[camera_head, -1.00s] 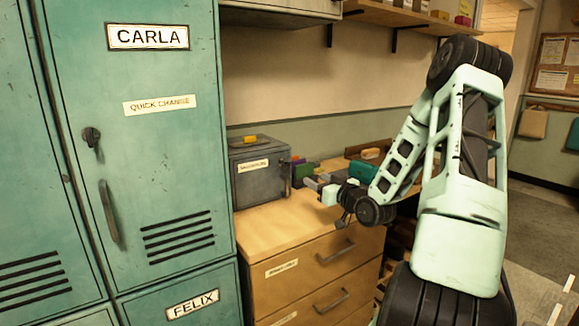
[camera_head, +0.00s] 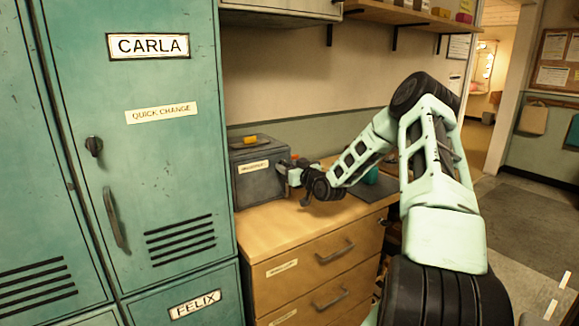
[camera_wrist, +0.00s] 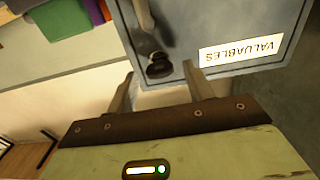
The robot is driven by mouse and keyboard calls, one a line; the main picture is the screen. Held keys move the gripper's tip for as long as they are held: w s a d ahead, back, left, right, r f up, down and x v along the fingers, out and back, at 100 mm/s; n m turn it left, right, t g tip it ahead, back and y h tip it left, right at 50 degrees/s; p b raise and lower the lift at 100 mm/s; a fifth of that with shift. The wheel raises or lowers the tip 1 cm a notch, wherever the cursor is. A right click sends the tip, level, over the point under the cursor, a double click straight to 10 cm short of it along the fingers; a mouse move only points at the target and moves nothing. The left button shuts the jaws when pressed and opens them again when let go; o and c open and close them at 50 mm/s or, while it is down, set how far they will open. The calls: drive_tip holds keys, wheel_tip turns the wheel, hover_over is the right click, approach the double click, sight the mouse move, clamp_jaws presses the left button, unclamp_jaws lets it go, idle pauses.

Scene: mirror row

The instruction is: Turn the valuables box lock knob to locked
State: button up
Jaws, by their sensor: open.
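The valuables box (camera_head: 262,185) is a grey metal box with a white label, standing on the wooden drawer cabinet. Its door (camera_wrist: 235,25) fills the top right of the wrist view, with the VALUABLES label (camera_wrist: 241,50) upside down. A dark round knob (camera_wrist: 158,66) sits on the door beside the label, below a grey handle in that view. My gripper (camera_wrist: 158,78) is open, with one fingertip on each side of the knob and just short of it. I cannot tell whether they touch. In the head view my gripper (camera_head: 286,170) is at the box's right front, hiding the knob.
The drawer cabinet (camera_head: 290,225) has bare top in front of the box. Green and purple items (camera_wrist: 62,18) lie beside the box. Teal lockers (camera_head: 150,180) stand close on the left. A shelf (camera_head: 400,14) runs above. Open floor lies to the right.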

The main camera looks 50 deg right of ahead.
drive_tip(key=c, duration=1)
drive_tip(key=shift+w+f+n+b, duration=0.1)
drive_tip(key=shift+n+b, duration=0.2)
drive_tip(key=shift+b, duration=0.1)
drive_tip(key=n+b, duration=0.8)
drive_tip(key=b, duration=0.5)
drive_tip(key=n+b, duration=0.9)
drive_tip(key=b, duration=0.3)
drive_tip(key=shift+a+f+b, duration=0.15)
drive_tip(key=shift+f+b, duration=0.05)
drive_tip(key=shift+b, duration=0.2)
drive_tip(key=shift+n, duration=0.3)
